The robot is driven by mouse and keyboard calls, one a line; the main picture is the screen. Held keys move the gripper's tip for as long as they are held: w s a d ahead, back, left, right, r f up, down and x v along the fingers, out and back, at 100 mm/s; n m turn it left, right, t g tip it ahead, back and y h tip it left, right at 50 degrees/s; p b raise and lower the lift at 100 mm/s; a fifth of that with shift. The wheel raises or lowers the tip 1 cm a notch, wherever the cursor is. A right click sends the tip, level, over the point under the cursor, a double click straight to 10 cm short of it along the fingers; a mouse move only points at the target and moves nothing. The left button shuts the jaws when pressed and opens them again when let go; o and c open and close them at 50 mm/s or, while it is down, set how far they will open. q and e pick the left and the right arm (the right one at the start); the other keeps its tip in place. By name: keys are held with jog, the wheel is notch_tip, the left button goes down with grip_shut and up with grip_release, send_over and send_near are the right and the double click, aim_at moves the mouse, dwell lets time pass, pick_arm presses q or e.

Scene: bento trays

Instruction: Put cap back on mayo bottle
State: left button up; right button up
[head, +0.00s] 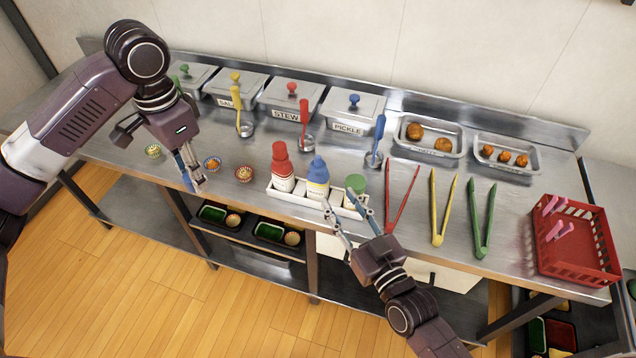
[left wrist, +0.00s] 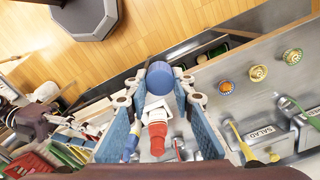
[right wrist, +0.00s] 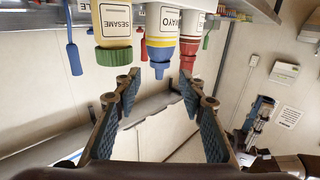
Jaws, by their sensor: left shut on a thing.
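The mayo bottle (head: 318,182) stands upright in a white holder (head: 285,194), between a red-topped and a green-topped bottle. Its MAYO label shows in the right wrist view (right wrist: 162,20), with a blue collar and a nozzle. My left gripper (head: 190,172) is shut on a small blue cylindrical cap (left wrist: 160,78), held near the front edge of the counter, left of the bottles and apart from them. My right gripper (head: 344,209) is open and empty, in front of the bottles. Its fingers (right wrist: 158,90) point toward the mayo bottle without touching it.
Small cups (head: 244,174) sit left of the holder. Red, yellow and green tongs (head: 437,208) lie to its right, before a red basket (head: 577,258). Labelled lidded containers (head: 291,98) and ladles line the back.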

aim_at(322, 174)
jog(key=p+x, duration=0.1)
jog(key=x, duration=0.5)
jog(key=shift+w+a, duration=0.2)
jog(key=shift+w, duration=0.1)
jog(key=shift+x, duration=2.55)
jog(key=c, duration=0.5)
